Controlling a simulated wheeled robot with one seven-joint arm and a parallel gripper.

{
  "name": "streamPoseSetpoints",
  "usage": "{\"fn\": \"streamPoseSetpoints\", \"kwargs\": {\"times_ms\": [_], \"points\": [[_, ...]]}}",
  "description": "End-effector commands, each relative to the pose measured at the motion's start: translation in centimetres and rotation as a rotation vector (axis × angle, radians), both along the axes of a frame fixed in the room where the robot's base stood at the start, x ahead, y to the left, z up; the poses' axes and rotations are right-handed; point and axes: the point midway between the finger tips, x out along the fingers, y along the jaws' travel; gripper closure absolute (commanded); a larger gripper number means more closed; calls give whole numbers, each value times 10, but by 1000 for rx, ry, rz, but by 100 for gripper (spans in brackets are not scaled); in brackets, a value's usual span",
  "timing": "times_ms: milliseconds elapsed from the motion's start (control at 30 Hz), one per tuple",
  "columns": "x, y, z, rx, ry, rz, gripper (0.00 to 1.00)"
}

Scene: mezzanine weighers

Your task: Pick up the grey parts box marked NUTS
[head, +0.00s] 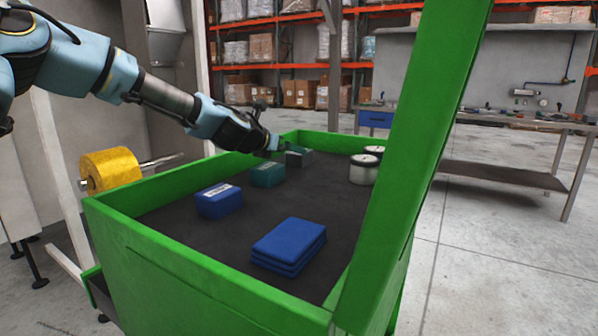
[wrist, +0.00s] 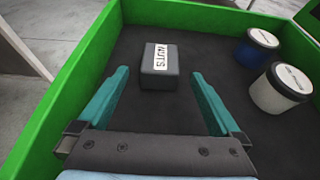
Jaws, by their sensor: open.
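The grey parts box (wrist: 158,66) has a white label reading NUTS on its top. It sits on the dark floor of the green-walled bin in the wrist view. In the head view the grey box (head: 299,156) is near the far end, just right of my gripper (head: 275,150). In the wrist view my gripper (wrist: 155,85) is open, with its two teal fingers spread and nothing between them. The box lies ahead of the fingertips, roughly centred between them, and appears apart from them.
The green bin (head: 200,250) has raised walls and a tall green post at right.

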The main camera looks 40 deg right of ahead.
Motion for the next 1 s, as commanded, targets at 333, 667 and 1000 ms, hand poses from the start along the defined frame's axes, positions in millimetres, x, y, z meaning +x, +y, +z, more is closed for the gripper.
{"fn": "streamPoseSetpoints", "kwargs": {"times_ms": [333,667,1000], "points": [[10,-42,-17,0,1,-2,0],[18,-75,-31,0,0,-2,0],[25,-94,-41,0,-1,-1,0]]}}
